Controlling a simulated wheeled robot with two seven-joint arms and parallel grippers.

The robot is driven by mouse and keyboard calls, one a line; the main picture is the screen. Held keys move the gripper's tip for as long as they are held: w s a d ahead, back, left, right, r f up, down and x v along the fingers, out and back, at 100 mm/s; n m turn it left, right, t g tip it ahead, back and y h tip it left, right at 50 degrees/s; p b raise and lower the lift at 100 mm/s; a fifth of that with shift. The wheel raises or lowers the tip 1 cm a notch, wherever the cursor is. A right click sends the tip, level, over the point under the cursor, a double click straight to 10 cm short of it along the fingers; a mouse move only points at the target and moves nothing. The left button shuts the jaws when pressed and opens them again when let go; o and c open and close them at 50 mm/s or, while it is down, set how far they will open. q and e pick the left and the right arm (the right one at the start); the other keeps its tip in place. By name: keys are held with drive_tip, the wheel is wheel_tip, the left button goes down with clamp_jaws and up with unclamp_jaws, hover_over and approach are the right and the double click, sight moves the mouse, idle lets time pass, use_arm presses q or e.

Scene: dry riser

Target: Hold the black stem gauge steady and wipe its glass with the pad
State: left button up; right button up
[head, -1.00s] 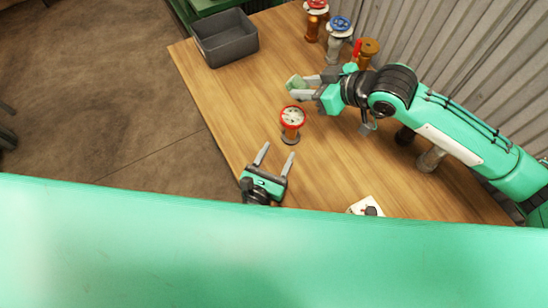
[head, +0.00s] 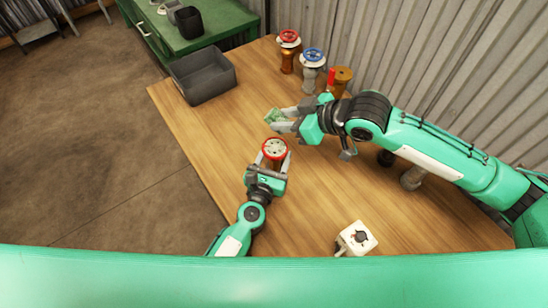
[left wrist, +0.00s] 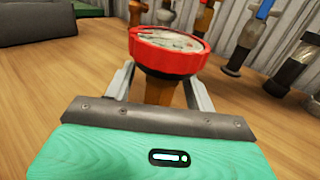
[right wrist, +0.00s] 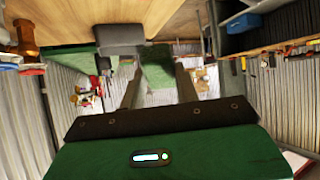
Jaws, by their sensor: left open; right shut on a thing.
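A gauge (head: 274,149) with a red rim, a pale speckled glass and an orange-brown stem stands upright on the wooden table. It fills the upper middle of the left wrist view (left wrist: 168,52). My right gripper (head: 284,119) is shut on a green pad (head: 274,115), held above the table beyond the gauge. The pad also shows between the fingers in the right wrist view (right wrist: 156,68).
A grey bin (head: 203,77) is at the table's far left corner. Dark and grey pieces (head: 411,178) sit beneath my right arm. A white block (head: 356,239) is near the front.

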sight(274, 113)
use_arm(q)
clamp_jaws()
use_arm(e)
drive_tip(key=shift+w+a+f+n+g, duration=0.25)
drive_tip(key=shift+w+a+n+g, duration=0.1)
drive_tip(key=shift+w+g, duration=0.2)
drive_tip(key=shift+w+a+f+n+g+h, duration=0.1)
drive_tip(key=shift+w+a+n+g+h, duration=0.2)
drive_tip(key=shift+n+g, duration=0.25)
drive_tip(key=shift+w+a+f+n+g+h, duration=0.1)
drive_tip(key=shift+a+n+g+h, duration=0.1)
drive_tip(key=shift+a+n+g, duration=0.25)
drive_tip(key=shift+a+r+n+g+h, duration=0.1)
drive_tip(key=shift+a+n+g+h, duration=0.3)
drive_tip(key=shift+n+g, duration=0.45)
drive_tip(key=shift+s+a+r+n+g+h, duration=0.15)
drive_tip(key=shift+s+a+n+g+h, duration=0.15)
drive_tip(key=shift+n+g, duration=0.35)
drive_tip(key=shift+f, duration=2.75)
drive_tip(key=shift+x, duration=1.2)
